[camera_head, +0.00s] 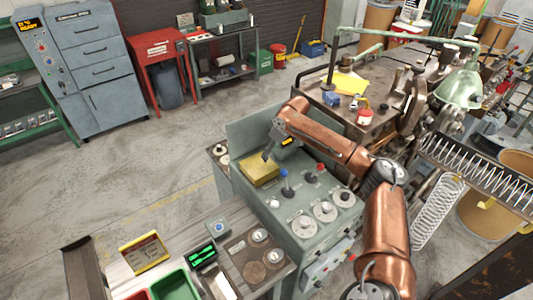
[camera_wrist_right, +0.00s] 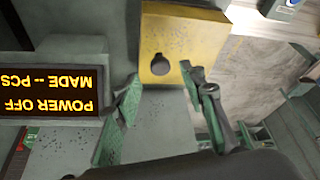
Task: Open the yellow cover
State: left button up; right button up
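The yellow cover (camera_head: 260,171) lies shut on top of the grey-green control cabinet (camera_head: 305,245) in the head view. In the right wrist view the yellow cover (camera_wrist_right: 205,45) fills the top middle, with a dark round knob or hole (camera_wrist_right: 160,65) near its lower left corner. My right gripper (camera_head: 268,153) is just above the cover in the head view. In the right wrist view its two fingers (camera_wrist_right: 162,77) are spread, one on each side of the dark round feature, with nothing between them. I cannot tell whether they touch the cover. My left gripper is in neither view.
Several levers and round dials (camera_head: 325,210) stand on the cabinet beside the cover. A display (camera_wrist_right: 50,92) reading POWER OFF sits left of the fingers. A bench (camera_head: 190,235) with bins is in front. A large spring (camera_head: 437,210) hangs at right. Open floor lies to the left.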

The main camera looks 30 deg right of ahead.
aim_at(259, 166)
jog(key=x, duration=0.2)
jog(key=shift+w+a+f, duration=0.15)
jog(key=shift+w+f, duration=0.1)
jog(key=shift+f, duration=0.5)
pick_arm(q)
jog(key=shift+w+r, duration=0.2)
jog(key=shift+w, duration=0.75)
pick_arm(e)
jog(key=shift+a, duration=0.1)
jog(key=shift+w, duration=0.1)
jog(key=c, duration=0.6)
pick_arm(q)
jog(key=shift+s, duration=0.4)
pick_arm(e)
grip_shut()
